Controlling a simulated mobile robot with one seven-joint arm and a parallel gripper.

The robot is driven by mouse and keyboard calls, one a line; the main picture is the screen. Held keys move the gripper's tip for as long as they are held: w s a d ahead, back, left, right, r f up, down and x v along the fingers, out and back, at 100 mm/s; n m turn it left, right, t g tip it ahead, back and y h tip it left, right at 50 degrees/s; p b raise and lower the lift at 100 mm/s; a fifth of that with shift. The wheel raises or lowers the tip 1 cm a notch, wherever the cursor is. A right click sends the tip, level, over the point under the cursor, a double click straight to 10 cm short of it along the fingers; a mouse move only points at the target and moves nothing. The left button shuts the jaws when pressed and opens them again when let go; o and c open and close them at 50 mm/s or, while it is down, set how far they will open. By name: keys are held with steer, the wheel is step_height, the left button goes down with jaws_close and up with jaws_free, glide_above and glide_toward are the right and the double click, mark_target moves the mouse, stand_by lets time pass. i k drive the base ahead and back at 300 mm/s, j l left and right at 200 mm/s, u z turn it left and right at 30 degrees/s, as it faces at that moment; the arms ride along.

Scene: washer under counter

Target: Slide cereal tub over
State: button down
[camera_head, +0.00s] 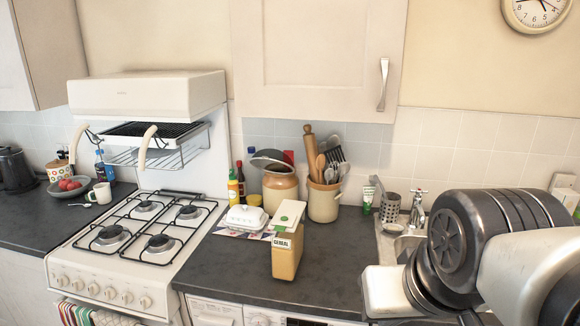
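The cereal tub (286,258) is a tall tan container with a white and green lid and a small dark-lettered label. It stands upright on the dark counter (230,265), near the front edge and a little left of the picture's middle. My arm's dark and pale links fill the lower right, well to the right of the tub. No fingertips of my gripper can be made out, and nothing of mine touches the tub.
A white butter dish (245,218) is just behind and left of the tub. A utensil crock (324,202) and an open-lidded jar (280,188) stand behind it. The gas hob (150,235) is left. Bare counter lies right of the tub, towards the sink.

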mark_target(288, 248)
steer(key=i+j+z, duration=0.1)
steer(key=j, duration=0.35)
steer(key=i+j+z, duration=0.15)
steer(key=j, duration=0.3)
steer(key=i+j+z, duration=0.1)
steer(key=j, duration=0.35)
